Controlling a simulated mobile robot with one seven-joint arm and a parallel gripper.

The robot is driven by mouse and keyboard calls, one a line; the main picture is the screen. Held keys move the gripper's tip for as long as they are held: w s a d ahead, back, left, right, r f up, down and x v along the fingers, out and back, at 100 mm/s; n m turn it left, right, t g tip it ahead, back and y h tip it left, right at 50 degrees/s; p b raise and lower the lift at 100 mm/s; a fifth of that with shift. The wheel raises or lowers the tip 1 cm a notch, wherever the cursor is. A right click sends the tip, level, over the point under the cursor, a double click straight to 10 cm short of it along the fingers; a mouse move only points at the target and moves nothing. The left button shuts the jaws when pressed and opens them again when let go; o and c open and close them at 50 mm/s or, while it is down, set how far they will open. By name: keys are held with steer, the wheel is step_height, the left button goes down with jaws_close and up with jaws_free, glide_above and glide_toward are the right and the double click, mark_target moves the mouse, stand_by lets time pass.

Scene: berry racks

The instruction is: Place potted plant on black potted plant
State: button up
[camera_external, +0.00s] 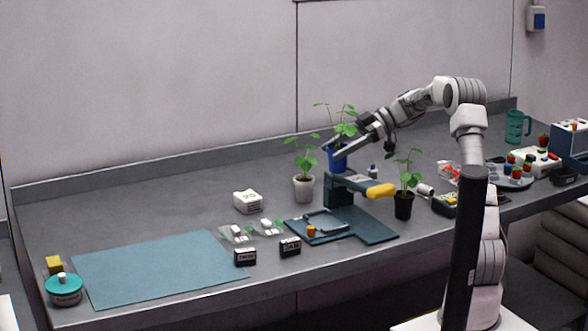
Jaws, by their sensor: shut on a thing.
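A potted plant in a blue pot (339,158) is in my gripper (333,150). The gripper is shut on it, near the pot's rim, and the pot appears raised behind the blue stand. A potted plant in a black pot (403,206) stands upright on the counter, to the right of and nearer than the blue pot. A potted plant in a white pot (303,188) stands on the counter just left of the blue pot. The lower part of the blue pot is partly hidden, so its exact height above the counter is hard to tell.
A blue stand with a yellow handle (380,190) on a dark blue board (372,232) lies between the plants. A white box (247,201), small black boxes (245,257) and a blue mat (150,270) are at left. Several fruits and trays crowd the right (515,172).

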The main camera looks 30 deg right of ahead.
steer(key=s+d+r+m+t+p, duration=0.1)
steer(key=s+d, duration=0.4)
steer(key=d, duration=0.3)
steer(key=s+d+r+m+t+p, duration=0.1)
steer(key=s+d+r, duration=0.1)
steer(key=s+d, duration=0.45)
steer(key=s+d+r+m+t, duration=0.1)
steer(key=s+d, duration=0.3)
steer(key=d, duration=0.6)
glide_above(404, 194)
steer(key=shift+t+h, duration=0.3)
steer(key=shift+h, duration=0.1)
steer(key=shift+f+b, duration=0.3)
steer(key=shift+f, duration=5.2)
steer(key=shift+f, duration=0.1)
steer(key=shift+f+b, duration=0.1)
steer(key=shift+b, duration=0.2)
steer(key=o, duration=1.4)
